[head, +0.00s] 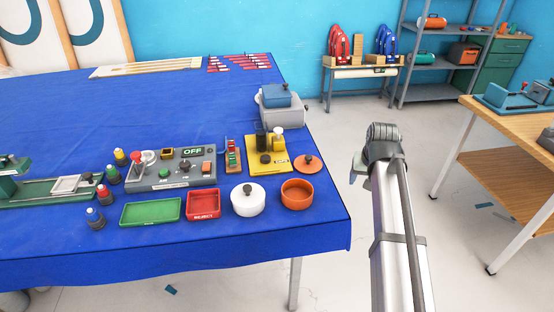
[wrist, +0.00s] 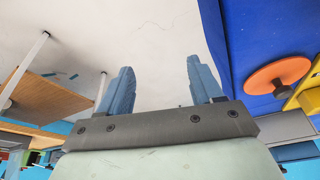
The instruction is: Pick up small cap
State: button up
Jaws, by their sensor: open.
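I cannot tell for sure which piece is the small cap. A round orange lid (head: 307,163) with a dark knob lies near the right edge of the blue-covered table (head: 120,100). It also shows at the right of the wrist view (wrist: 277,76). Left of it, a yellow stand (head: 262,165) holds black and yellow cylinders. My gripper (head: 356,166) hangs off the table's right edge, over the floor, right of the orange lid. In the wrist view its two blue fingers (wrist: 160,82) are apart with nothing between them.
In front of the lid stand an orange bowl (head: 297,195) and a white pot (head: 247,200). Red (head: 203,216) and green (head: 151,211) trays lie further left. A grey case (head: 283,109) stands behind. A wooden bench (head: 515,125) is at right. The table's back middle is clear.

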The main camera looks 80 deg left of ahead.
jog(key=s+a+r+n, duration=0.1)
jog(key=s+a+r, duration=0.25)
jog(key=s, duration=0.35)
jog(key=s+a+r+n, duration=0.1)
jog(key=s+a+r, duration=0.25)
jog(key=s, duration=0.25)
jog(key=n+g+y, duration=0.1)
jog(key=n, duration=0.1)
send_near(266, 157)
jog(key=x, duration=0.3)
jog(key=shift+s+f, duration=0.1)
jog(key=shift+s, duration=0.15)
jog(key=shift+x, duration=2.55)
jog(key=shift+w, duration=0.15)
jog(key=c, duration=1.1)
